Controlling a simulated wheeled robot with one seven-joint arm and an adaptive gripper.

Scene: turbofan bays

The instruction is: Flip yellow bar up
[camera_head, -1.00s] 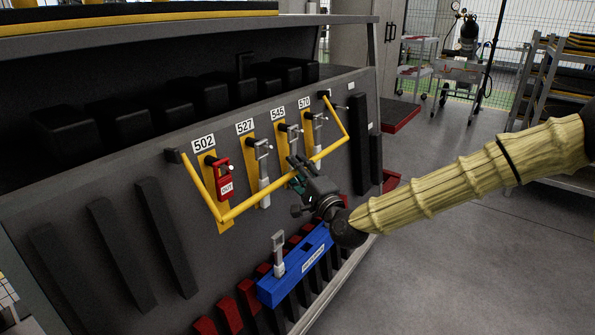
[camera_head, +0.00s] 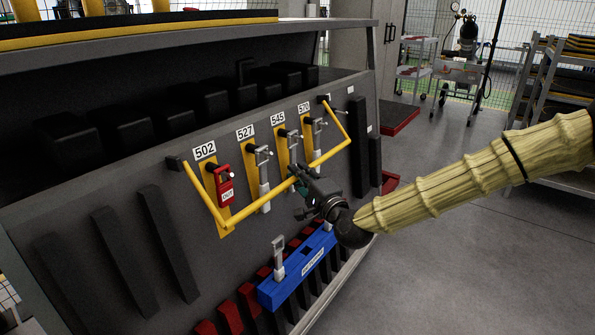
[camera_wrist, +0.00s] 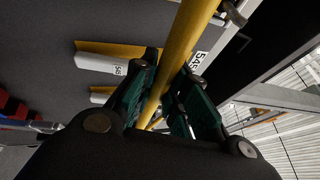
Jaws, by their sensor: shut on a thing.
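The yellow bar (camera_head: 265,200) is a U-shaped rail hinged on the grey sloped panel, hanging low across the front of the numbered stations. Its two side arms run down from pivots near 502 and right of 570. My gripper (camera_head: 297,178) is at the bar's middle, below the 545 station. In the wrist view the bar (camera_wrist: 184,45) passes between the two green-padded fingers, and my gripper (camera_wrist: 165,98) is shut on it. The bar's far end is hidden behind the fingers there.
A red OUT tag (camera_head: 224,187) hangs at 502, and silver latches (camera_head: 263,178) hang at the other stations. A blue block (camera_head: 290,280) with a silver piece sits below the bar. Black posts stand out from the panel at left. The floor (camera_head: 460,260) at right is clear.

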